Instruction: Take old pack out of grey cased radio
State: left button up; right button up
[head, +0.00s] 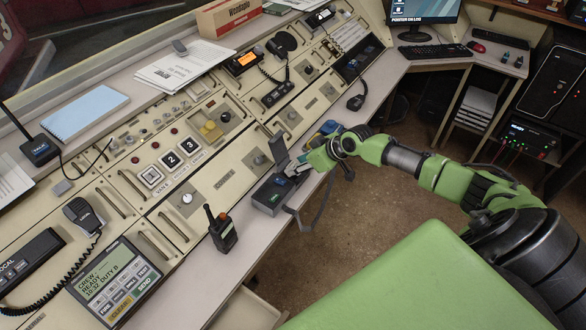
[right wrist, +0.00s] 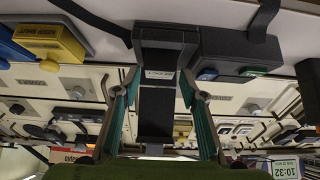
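The grey cased radio (head: 268,197) lies on the front ledge of the console, with its lid (head: 280,149) standing open and a dark strap hanging over the edge. In the right wrist view the radio body (right wrist: 228,45) is on the right. A dark block with a white label (right wrist: 161,75) sits beside it; I take it for the old pack in its bay. My right gripper (head: 294,170) is at the open end of the radio. In the right wrist view its fingers (right wrist: 159,78) are apart on either side of the block; firm contact does not show. My left gripper is not in view.
A yellow box (right wrist: 48,40) and a blue item lie close by on the ledge; in the head view the blue item (head: 329,128) is partly behind my right wrist. A handheld radio (head: 222,230) stands nearer on the ledge. The floor beyond the ledge is clear.

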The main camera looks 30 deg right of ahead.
jog(key=shift+x, duration=0.85)
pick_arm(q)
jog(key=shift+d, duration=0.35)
pick_arm(e)
jog(key=c, duration=1)
jog(key=shift+d+r, duration=0.1)
jog(key=shift+r, duration=0.05)
